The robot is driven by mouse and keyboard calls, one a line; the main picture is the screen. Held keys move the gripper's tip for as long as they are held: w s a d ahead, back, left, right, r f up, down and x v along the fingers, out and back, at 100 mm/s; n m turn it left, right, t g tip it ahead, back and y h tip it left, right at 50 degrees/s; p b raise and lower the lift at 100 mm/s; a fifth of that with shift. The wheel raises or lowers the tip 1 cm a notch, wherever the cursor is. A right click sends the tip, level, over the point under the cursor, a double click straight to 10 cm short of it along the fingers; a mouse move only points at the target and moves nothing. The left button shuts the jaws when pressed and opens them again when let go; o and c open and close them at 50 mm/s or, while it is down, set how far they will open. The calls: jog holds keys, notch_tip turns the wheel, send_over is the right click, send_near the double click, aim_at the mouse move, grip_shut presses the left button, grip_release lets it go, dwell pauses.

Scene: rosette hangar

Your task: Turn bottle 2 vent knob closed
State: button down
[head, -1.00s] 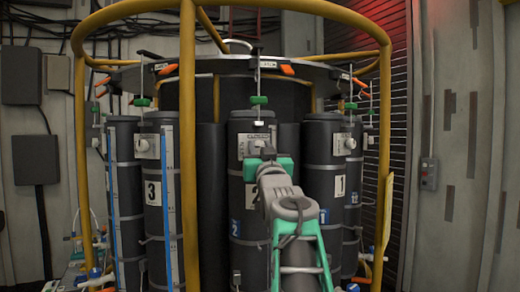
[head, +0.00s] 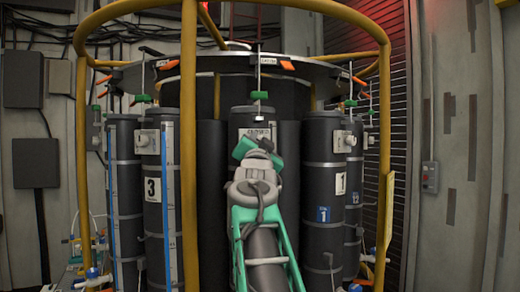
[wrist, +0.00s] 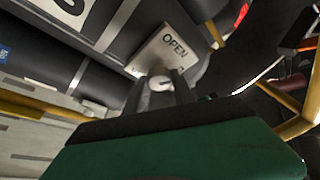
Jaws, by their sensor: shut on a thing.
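Bottle 2 (head: 241,118) is the dark cylinder at the middle of the rack in the head view. My arm covers its number label and most of its lower front. Its pale vent plate (head: 257,132) shows just above my gripper (head: 257,149), which is tilted and hides the knob there. In the wrist view the plate (wrist: 178,43) reads OPEN. The small round pale vent knob (wrist: 160,83) stands in front of the plate, between the two dark fingers of my gripper (wrist: 162,87). The gripper is shut on the knob.
Bottle 3 (head: 152,210) stands to the left and bottle 1 (head: 323,190) to the right. A yellow tube frame (head: 189,120) surrounds the rack, with one upright left of my arm. A green-collared rod (head: 259,95) hangs above bottle 2.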

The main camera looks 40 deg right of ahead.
jog(key=m+g, duration=0.1)
jog(key=m, duration=0.3)
jog(key=m+g+p, duration=0.1)
jog(key=m+g, duration=0.1)
jog(key=m, duration=0.2)
jog(key=m+g+p, duration=0.1)
jog(key=m+g, duration=0.1)
jog(key=m, duration=0.3)
jog(key=shift+r+y, duration=0.15)
jog(key=shift+y, duration=0.15)
jog(key=c, duration=1.1)
grip_release()
jog(key=shift+o, duration=0.2)
jog(key=b+v, duration=0.2)
jog(key=v, duration=0.6)
